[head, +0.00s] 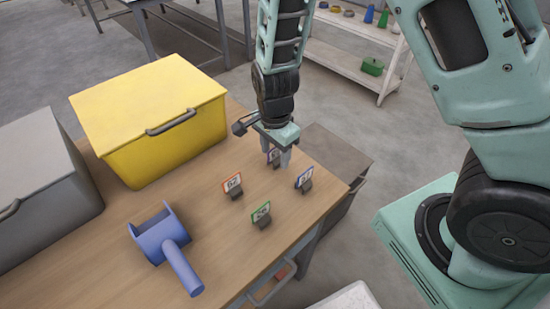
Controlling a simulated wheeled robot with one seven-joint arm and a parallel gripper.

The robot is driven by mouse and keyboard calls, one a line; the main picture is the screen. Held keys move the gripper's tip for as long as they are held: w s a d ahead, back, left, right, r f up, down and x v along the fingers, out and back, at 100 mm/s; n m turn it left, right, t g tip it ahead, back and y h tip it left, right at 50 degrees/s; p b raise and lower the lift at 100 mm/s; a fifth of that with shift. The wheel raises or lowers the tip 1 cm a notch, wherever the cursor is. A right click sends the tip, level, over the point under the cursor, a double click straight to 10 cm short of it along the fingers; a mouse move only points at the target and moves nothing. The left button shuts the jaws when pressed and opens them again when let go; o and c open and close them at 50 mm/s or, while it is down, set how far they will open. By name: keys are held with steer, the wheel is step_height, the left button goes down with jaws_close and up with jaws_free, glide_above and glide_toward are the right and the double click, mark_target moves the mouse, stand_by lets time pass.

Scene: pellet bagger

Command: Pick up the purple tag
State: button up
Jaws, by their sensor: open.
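The purple tag (273,156) is a small white card with a purple-looking edge, standing on the wooden table near its far right part. My gripper (276,151) points down over it, with a finger on either side in this view. The gripper is open. The fingers and wrist partly hide the tag, and I cannot tell whether they touch it.
An orange-edged tag (232,185), a green-edged tag (261,212) and a blue-edged tag (304,179) stand close by in dark holders. A blue scoop (161,238), a yellow bin (150,115) and a grey bin (40,190) occupy the left. The table's right edge is near.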

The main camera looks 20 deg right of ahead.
steer(key=shift+f, duration=0.9)
steer(key=shift+c, duration=0.3)
steer(key=c, duration=1.1)
